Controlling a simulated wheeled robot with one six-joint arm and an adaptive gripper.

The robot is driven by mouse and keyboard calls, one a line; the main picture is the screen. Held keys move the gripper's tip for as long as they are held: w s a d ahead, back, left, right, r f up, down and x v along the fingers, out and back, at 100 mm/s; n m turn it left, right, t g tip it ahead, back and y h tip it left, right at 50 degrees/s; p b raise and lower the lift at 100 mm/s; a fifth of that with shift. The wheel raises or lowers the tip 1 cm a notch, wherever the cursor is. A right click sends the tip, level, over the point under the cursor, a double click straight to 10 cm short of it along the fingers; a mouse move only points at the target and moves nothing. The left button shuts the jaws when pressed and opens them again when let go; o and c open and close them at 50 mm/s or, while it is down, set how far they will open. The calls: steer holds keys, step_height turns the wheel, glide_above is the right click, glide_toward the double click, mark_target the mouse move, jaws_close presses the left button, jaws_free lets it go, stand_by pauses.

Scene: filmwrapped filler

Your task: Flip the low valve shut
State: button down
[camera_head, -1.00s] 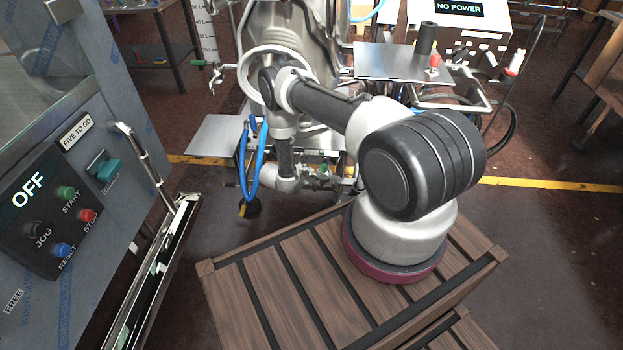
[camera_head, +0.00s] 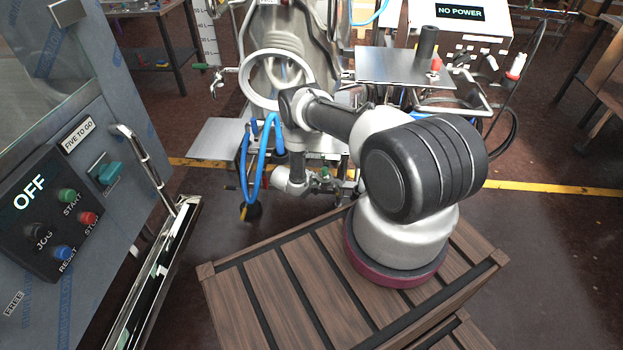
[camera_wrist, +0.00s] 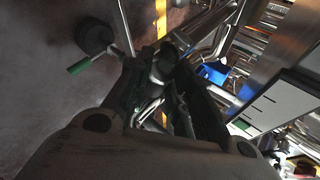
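A small green-handled lever shows low on the machine in the head view (camera_head: 325,173), close to my gripper (camera_head: 328,186). In the wrist view a green lever handle (camera_wrist: 78,66) sticks out to the left of my gripper (camera_wrist: 162,75), apart from the fingers; I cannot tell whether it is the same lever. In the wrist view the dark fingers stand apart, with a grey pipe end (camera_wrist: 161,66) showing between or just beyond their tips. I cannot tell whether they touch it. In the head view the fingers are small and partly merge with the pipework.
Blue hoses (camera_head: 262,160) hang left of my wrist. A metal side plate (camera_head: 220,139) and a ring handle (camera_head: 250,80) are near my arm. Another green-tipped lever (camera_head: 201,66) sits higher at left. A control cabinet (camera_head: 40,215) stands at left.

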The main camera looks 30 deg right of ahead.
steer(key=shift+f+y, duration=0.2)
steer(key=shift+y, duration=0.2)
steer(key=shift+a+f+m+t, duration=0.1)
steer(key=shift+a+m+t, duration=0.05)
steer(key=shift+m+t, duration=0.15)
steer(key=c, duration=1.3)
jaws_free()
steer(key=v, duration=1.2)
